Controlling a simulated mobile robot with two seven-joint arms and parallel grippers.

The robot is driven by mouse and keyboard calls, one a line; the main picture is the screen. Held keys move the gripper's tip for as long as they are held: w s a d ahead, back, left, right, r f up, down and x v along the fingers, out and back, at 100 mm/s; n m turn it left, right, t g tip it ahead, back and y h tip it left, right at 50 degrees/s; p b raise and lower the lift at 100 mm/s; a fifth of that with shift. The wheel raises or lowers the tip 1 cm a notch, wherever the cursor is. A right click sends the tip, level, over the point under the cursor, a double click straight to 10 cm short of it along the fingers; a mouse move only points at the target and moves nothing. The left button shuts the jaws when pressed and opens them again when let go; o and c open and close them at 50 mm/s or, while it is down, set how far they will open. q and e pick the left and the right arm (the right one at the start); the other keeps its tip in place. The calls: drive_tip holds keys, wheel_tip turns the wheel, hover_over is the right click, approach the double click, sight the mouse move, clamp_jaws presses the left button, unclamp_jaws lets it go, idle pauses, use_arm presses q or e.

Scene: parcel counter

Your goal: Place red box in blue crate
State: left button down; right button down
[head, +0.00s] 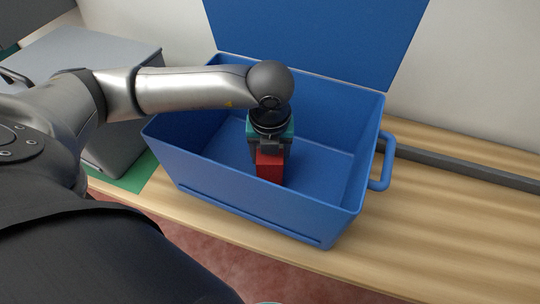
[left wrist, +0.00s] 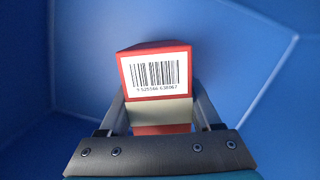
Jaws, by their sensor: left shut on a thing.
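The red box (head: 269,167) is inside the open blue crate (head: 230,187), seen in the head view. My left gripper (head: 270,150) reaches down into the crate and is shut on the box. In the left wrist view the box (left wrist: 154,47) shows a white barcode label, with the gripper's fingers (left wrist: 160,112) on both sides of it and blue crate walls around. I cannot tell whether the box touches the crate floor. My right gripper is not in view.
The crate's blue lid (head: 320,35) stands open at the back, and a handle (head: 382,165) sticks out on its right side. A grey container (head: 117,150) stands left of the crate on a green mat (head: 139,175). The wooden counter (head: 440,215) is clear at the right, with a dark grey bar (head: 465,168) behind.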

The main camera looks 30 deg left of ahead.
use_arm(q)
drive_tip(key=shift+f, duration=0.2)
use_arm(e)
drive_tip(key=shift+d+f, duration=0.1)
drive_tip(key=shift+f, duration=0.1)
use_arm(q)
drive_tip(key=shift+c, duration=0.4)
unclamp_jaws()
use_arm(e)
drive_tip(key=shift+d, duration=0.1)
use_arm(q)
drive_tip(key=shift+r, duration=0.15)
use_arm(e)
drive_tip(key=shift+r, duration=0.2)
